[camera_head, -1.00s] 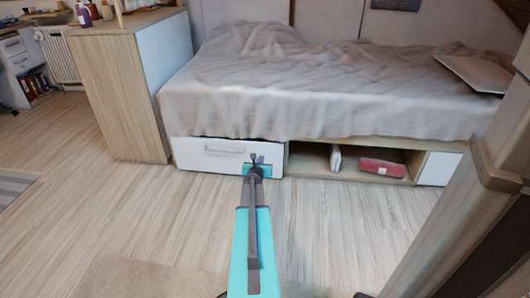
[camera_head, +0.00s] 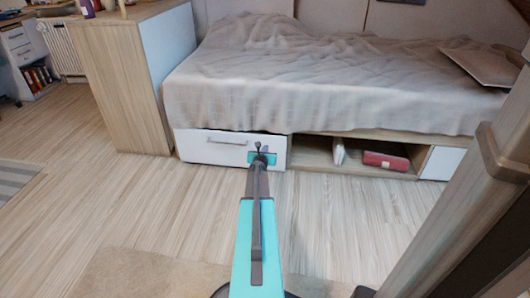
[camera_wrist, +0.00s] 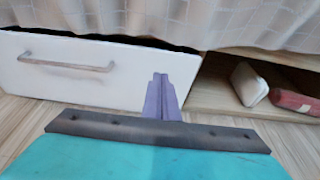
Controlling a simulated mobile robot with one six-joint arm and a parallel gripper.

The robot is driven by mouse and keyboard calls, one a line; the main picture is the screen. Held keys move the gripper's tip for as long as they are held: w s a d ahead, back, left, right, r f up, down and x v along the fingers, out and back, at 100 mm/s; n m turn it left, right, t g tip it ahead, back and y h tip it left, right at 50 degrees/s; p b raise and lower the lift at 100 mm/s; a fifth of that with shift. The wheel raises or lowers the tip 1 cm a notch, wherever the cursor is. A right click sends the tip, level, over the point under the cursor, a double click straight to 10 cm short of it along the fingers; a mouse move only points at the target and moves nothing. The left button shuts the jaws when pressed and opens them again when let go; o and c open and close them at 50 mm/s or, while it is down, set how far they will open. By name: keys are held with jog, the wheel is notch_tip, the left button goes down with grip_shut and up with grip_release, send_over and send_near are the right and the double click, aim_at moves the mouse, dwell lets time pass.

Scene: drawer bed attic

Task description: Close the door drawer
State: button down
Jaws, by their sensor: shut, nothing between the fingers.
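The drawer (camera_head: 215,147) has a white front with a metal handle, low under the left part of the bed. In the wrist view the drawer front (camera_wrist: 100,75) fills the left, its handle (camera_wrist: 65,65) at upper left. A dark gap shows above its top edge, under the blanket, so it stands slightly out. My gripper (camera_head: 262,150) is at the right end of the drawer front. In the wrist view its purple fingers (camera_wrist: 161,97) are together and empty, pointing at the front near its right edge. I cannot tell whether they touch it.
Right of the drawer is an open shelf (camera_head: 315,157) with a red item (camera_head: 386,161) and a white item (camera_head: 339,151). A wooden cabinet (camera_head: 118,90) stands at left. A wooden post (camera_head: 470,190) rises close at right. The floor before the bed is clear.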

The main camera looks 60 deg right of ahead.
send_near(269, 138)
jog(key=shift+d+f, duration=0.95)
jog(key=shift+f, duration=0.05)
jog(key=shift+w+d, duration=0.5)
jog(key=shift+d, duration=0.35)
jog(key=shift+w+d, duration=0.5)
jog(key=shift+d, duration=0.4)
